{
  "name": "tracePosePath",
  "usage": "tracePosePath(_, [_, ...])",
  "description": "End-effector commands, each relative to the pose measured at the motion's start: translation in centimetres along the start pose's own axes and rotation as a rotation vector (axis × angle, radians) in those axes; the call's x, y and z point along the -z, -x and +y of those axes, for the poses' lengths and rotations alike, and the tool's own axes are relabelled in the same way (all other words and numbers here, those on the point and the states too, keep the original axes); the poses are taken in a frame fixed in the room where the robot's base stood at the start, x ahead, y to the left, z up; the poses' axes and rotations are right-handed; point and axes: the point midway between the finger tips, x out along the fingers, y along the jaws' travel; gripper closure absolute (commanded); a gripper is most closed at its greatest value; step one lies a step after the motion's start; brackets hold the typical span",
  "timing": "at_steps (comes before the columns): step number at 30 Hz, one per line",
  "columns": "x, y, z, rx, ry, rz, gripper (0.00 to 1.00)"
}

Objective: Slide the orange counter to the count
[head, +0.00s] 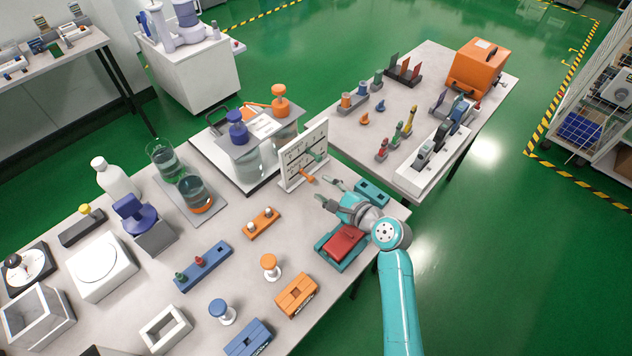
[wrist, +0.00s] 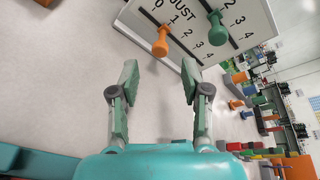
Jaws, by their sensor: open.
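The orange counter (wrist: 161,42) is a knob standing out from a slot on a white upright board (wrist: 145,27) in the wrist view. It sits beside a printed scale of 0 to 4, roughly level with the 1. A green counter (wrist: 217,28) sits on a second slot beside it. In the head view the board (head: 291,178) stands on the near table, with the orange counter (head: 307,177) low on its face. My gripper (wrist: 160,72) is open and empty, facing the board, with its fingertips short of the orange counter. No target count is readable.
A clear tank (head: 250,165) stands behind the board. An orange peg holder (head: 263,222) lies to the left. A second table holds several small testers.

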Motion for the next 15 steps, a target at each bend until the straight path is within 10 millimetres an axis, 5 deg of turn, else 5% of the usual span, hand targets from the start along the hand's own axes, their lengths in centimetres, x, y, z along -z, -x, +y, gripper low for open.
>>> tracePosePath(6, [0.1, 3.6, 0.0, 0.001, -0.001, 0.001, 0.53])
tracePosePath(15, [0.0, 5.2, 0.0, 0.000, 0.000, -0.001, 0.53])
